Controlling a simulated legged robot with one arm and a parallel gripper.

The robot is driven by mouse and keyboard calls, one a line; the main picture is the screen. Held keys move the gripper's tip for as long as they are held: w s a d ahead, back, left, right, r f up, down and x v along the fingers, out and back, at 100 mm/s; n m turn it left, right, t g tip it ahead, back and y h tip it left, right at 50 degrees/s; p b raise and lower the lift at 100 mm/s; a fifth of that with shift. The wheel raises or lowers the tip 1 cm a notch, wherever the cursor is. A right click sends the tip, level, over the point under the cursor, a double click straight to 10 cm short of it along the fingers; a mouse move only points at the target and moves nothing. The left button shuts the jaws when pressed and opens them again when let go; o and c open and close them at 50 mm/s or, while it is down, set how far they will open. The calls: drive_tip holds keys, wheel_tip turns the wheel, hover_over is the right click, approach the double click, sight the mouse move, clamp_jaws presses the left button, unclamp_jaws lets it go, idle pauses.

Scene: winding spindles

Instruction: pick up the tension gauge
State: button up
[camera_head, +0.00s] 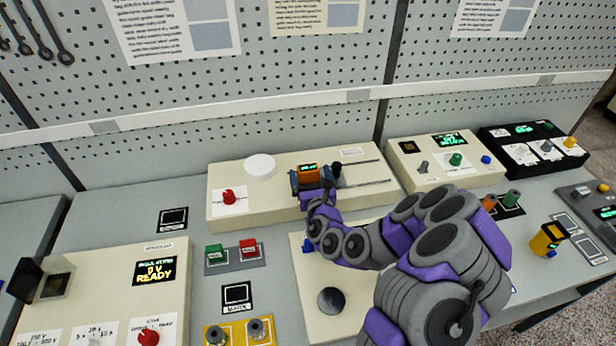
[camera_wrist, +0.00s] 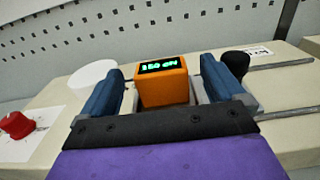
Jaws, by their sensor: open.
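The tension gauge, which I take to be the small orange box with a lit green display (camera_head: 308,173), sits on the long cream unit at the back of the bench. In the wrist view the gauge (camera_wrist: 163,88) stands upright, its display seeming to read "150 cN". My gripper (camera_head: 312,184) is open, with one blue finger on each side of the gauge. In the wrist view my gripper (camera_wrist: 165,85) shows a narrow gap at the right of the gauge and a smaller one at the left. Contact cannot be made out. The gauge's lower part is hidden behind the gripper's dark bar.
A black knob (camera_wrist: 238,62) stands close to the right finger, near metal rails (camera_wrist: 285,65). A white disc (camera_head: 261,167) and a red knob (camera_head: 229,196) are left on the same cream unit (camera_head: 235,213). A perforated wall rises behind. Another cream unit (camera_head: 475,176) stands right.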

sight(309, 173)
drive_tip(key=shift+b+x, duration=0.5)
drive_tip(key=shift+x, duration=1.15)
drive_tip(key=shift+f, duration=0.15)
drive_tip(key=shift+c, duration=0.4)
drive_tip(key=c, duration=1.2)
wheel_tip(309, 173, up, 4)
drive_tip(key=shift+f+p, duration=0.1)
drive_tip(key=shift+p, duration=0.95)
drive_tip(key=p+v, duration=0.1)
drive_tip(key=v, duration=0.4)
drive_tip(key=shift+s+r, duration=0.1)
drive_tip(key=shift+r, duration=0.1)
drive_tip(key=shift+s+r+p, duration=0.1)
drive_tip(key=shift+s+p, duration=0.05)
drive_tip(key=shift+p, duration=1.55)
